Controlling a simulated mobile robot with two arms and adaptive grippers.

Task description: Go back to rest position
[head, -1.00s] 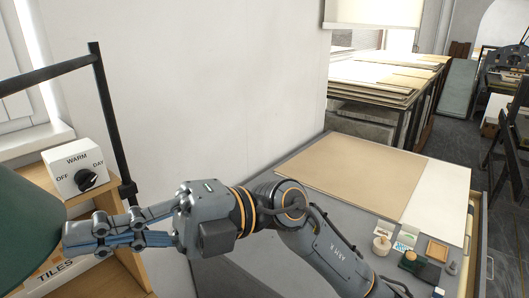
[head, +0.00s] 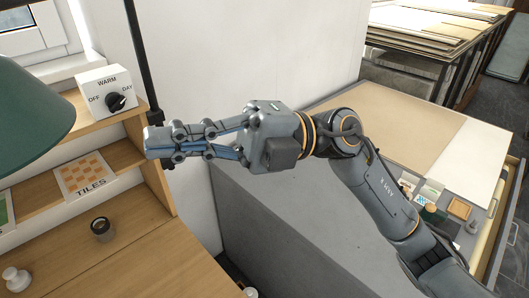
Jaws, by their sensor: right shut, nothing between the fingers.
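My right gripper (head: 160,143) reaches in from the right across the middle of the head view. It is shut and empty, with its fingers pointing left. Its fingertips show in front of the wooden shelf unit, right of the tiles card (head: 86,174) and below the switch box (head: 108,92). The box is white, marked OFF, WARM and DAY, and its black knob points towards DAY. No contact between gripper and box shows. My left gripper is not in the picture.
A wooden desk (head: 130,256) with a small dark jar (head: 102,230) and a white knob-like piece (head: 16,279) lies lower left. A green lampshade (head: 38,122) stands at the left edge.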

